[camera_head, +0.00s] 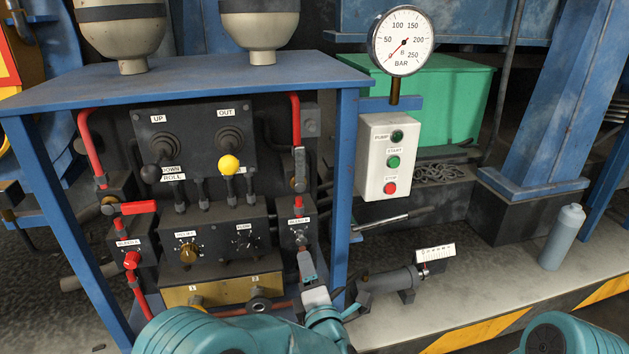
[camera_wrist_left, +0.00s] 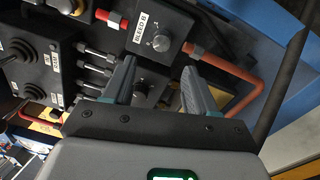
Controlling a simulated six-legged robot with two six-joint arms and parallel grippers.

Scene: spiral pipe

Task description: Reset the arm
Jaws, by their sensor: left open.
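My left arm (camera_head: 235,333) is teal and comes in from the bottom of the head view, reaching up to the control panel. Its gripper (camera_head: 307,268) is just below the small bleed box (camera_head: 298,233) at the panel's right side. In the left wrist view the gripper (camera_wrist_left: 160,78) has its two fingers apart with nothing held between them. The bleed B knob (camera_wrist_left: 161,43) shows beyond the fingers, and I see no contact with it. A teal part of my right arm (camera_head: 570,338) shows at the bottom right; its gripper is out of the picture.
A blue frame (camera_head: 345,200) surrounds the panel, with levers, a yellow ball knob (camera_head: 228,164) and red pipes (camera_head: 295,120). A pump box (camera_head: 390,155) and gauge (camera_head: 402,40) stand right. A grey cylinder (camera_head: 385,284) lies near the gripper.

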